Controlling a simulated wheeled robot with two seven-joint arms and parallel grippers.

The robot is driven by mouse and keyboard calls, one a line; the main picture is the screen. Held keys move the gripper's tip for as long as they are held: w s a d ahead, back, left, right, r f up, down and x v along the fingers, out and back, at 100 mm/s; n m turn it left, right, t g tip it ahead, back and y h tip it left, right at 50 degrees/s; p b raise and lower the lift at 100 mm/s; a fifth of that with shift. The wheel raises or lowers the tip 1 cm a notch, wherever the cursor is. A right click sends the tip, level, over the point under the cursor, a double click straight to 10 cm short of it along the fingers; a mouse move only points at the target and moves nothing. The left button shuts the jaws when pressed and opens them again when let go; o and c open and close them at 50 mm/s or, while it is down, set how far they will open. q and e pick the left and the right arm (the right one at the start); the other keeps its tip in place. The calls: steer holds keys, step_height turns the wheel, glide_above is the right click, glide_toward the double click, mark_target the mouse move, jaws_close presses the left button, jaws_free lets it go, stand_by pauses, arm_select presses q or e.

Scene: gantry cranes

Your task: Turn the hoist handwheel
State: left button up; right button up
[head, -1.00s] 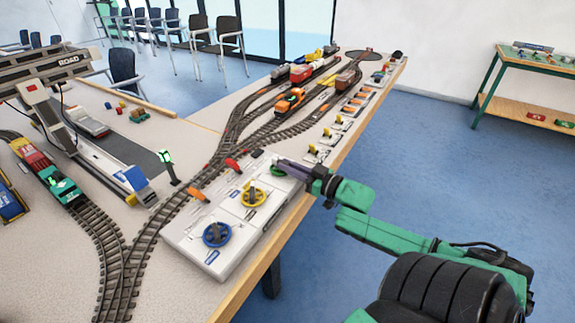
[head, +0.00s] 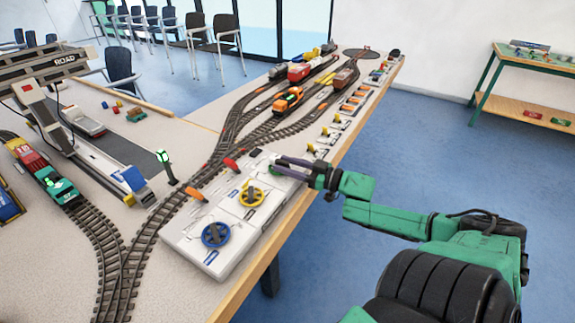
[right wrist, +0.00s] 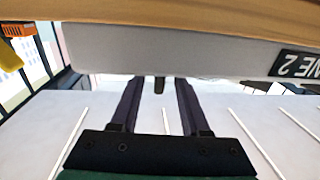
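The white control panel (head: 207,262) on the table edge carries a blue handwheel (head: 215,235) at its near end and a yellow handwheel (head: 251,196) in the middle. A third, green wheel (head: 276,171) at the far end is mostly hidden by my right gripper (head: 277,163). The labels are too small to tell which is the hoist wheel. In the right wrist view my right gripper (right wrist: 159,83) is open, with a small dark peg (right wrist: 159,86) showing between its fingertips. I cannot tell whether they touch it. My left gripper is not in view.
Red (head: 231,164) and orange (head: 197,194) levers stand along the panel's track side. Model tracks (head: 148,235) with trains run beside it, and a green signal (head: 166,165) stands close by. A row of yellow switches lies beyond. Open floor (head: 440,150) is on the right.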

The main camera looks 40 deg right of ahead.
steer(key=shift+s, duration=0.1)
steer(key=shift+s+d, duration=0.15)
steer(key=shift+s, duration=0.1)
steer(key=p+v, duration=0.3)
steer(key=v, duration=1.1)
steer(key=shift+w, duration=0.1)
